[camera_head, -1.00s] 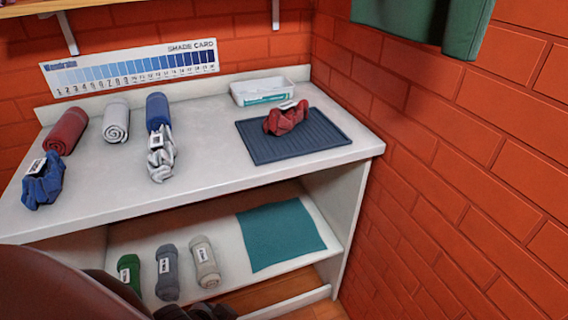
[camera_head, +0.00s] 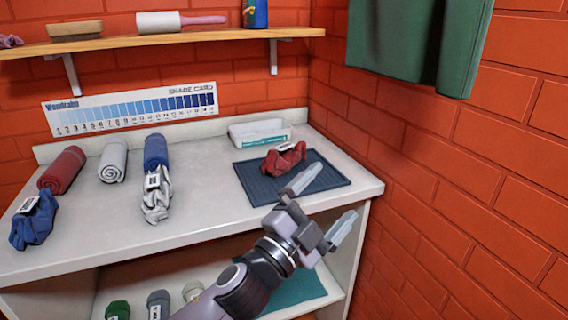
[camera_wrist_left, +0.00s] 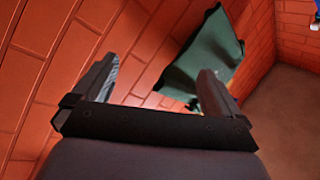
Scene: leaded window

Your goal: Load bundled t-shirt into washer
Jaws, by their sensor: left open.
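A red bundled cloth (camera_head: 284,158) with a white tag lies on the dark blue ribbed mat (camera_head: 325,178) at the right of the counter. A blue bundled cloth (camera_head: 34,224) and a grey-white one (camera_head: 156,203), both tagged, lie further left. I cannot tell which bundle is the t-shirt. No washer shows. My left gripper (camera_head: 322,204) is open and empty, in front of the mat near the counter's right front corner. In the left wrist view its fingers (camera_wrist_left: 158,74) are apart with nothing between them. My right gripper is not in view.
Red, grey and blue rolls (camera_head: 113,160) and a white tray (camera_head: 260,132) stand at the counter's back. Several rolls (camera_head: 160,303) and a teal cloth (camera_head: 297,290) lie on the lower shelf. A brick wall (camera_head: 450,190) closes the right side, with a green cloth (camera_head: 420,45) hanging above.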

